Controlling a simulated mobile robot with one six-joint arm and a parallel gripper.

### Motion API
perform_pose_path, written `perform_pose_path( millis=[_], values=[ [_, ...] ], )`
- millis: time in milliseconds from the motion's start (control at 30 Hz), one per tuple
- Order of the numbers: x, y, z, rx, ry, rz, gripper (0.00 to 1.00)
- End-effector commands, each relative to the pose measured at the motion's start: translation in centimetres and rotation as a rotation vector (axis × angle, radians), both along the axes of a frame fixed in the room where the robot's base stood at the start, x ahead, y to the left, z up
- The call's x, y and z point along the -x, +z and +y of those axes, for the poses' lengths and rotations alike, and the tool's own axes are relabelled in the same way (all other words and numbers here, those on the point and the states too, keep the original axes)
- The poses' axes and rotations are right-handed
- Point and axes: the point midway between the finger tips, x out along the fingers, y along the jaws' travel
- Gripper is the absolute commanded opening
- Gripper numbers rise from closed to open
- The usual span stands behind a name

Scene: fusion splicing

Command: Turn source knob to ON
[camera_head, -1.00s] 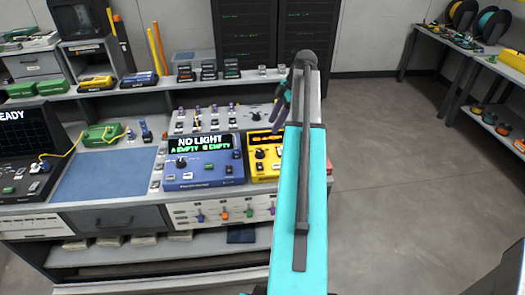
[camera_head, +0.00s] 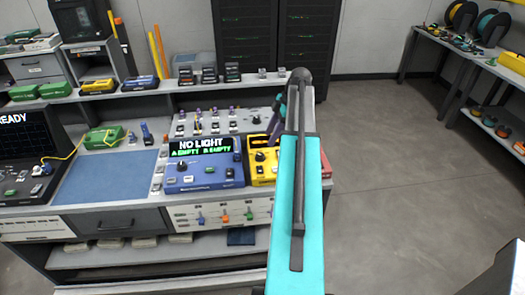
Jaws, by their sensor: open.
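A blue unit (camera_head: 203,174) on the bench reads "NO LIGHT, A EMPTY, B EMPTY" on its screen. It has a dark round knob (camera_head: 181,165) at the left of its face. A yellow unit (camera_head: 264,170) stands to its right, with a black knob (camera_head: 260,156). No readable label shows which knob is the source knob. My gripper (camera_head: 276,121) is above and behind the yellow unit, partly hidden by my teal arm. It is open, with nothing seen in it, and appears apart from the knobs. My arm also hides the yellow unit's right side.
A grey panel with several small fittings and a dark knob (camera_head: 256,119) lies behind the units. A blue mat (camera_head: 107,177) and a green device (camera_head: 103,137) are to the left. A shelf (camera_head: 150,97) runs behind. The floor at right is clear.

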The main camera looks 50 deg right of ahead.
Motion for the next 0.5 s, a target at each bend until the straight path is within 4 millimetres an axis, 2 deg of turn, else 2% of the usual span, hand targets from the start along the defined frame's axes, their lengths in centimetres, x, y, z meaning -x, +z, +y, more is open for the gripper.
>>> perform_pose_path(
  millis=[500],
  values=[
    [-1.3, -5.2, 1.7, -0.001, 0.000, 0.002, 0.46]
  ],
)
